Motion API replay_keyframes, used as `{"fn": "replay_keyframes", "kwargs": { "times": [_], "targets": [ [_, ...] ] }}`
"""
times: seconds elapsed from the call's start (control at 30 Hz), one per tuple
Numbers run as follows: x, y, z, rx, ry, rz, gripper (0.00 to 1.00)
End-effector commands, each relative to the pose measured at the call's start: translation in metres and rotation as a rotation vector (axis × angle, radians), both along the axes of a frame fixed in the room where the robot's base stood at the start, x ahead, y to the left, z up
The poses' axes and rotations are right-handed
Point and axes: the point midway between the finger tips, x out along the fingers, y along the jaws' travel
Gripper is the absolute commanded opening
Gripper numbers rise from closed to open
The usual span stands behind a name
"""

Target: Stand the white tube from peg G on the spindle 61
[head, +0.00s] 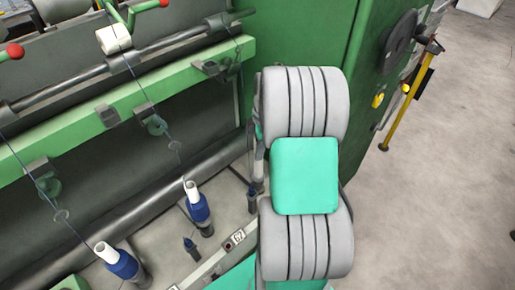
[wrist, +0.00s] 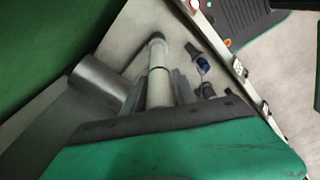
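In the wrist view, a white tube (wrist: 159,85) stands out from between the grey fingers of my gripper (wrist: 158,88). The fingers sit close on both sides of it, and its far end has a rounded grey-white rim. My gripper is hidden behind my arm in the head view. Two bare dark spindles show in the head view: one (head: 190,248) between the blue bobbins and one (head: 252,199) beside my arm. A small number plate (head: 235,239) sits on the rail near them; I cannot read it surely. Peg G cannot be identified.
Two white tubes wound with blue yarn stand on spindles at the left bobbin (head: 122,264) and the middle bobbin (head: 199,208). Yarn runs up from them past guide rings. A green rail (head: 120,110) crosses above. Open floor (head: 435,180) lies at the right.

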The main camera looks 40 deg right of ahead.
Motion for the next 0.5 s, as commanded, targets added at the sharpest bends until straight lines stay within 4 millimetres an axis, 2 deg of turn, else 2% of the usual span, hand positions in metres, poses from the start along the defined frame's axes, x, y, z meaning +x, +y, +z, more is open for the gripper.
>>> {"fn": "replay_keyframes", "kwargs": {
  "times": [0.03,0.2,0.5],
  "targets": [
    [0.0,0.0,0.0,0.0,0.0,0.0,0.39],
    [0.0,0.0,0.0,0.0,0.0,0.0,0.53],
    [0.0002,-0.0006,0.0031,0.0,-0.001,0.0,0.54]
  ]
}}
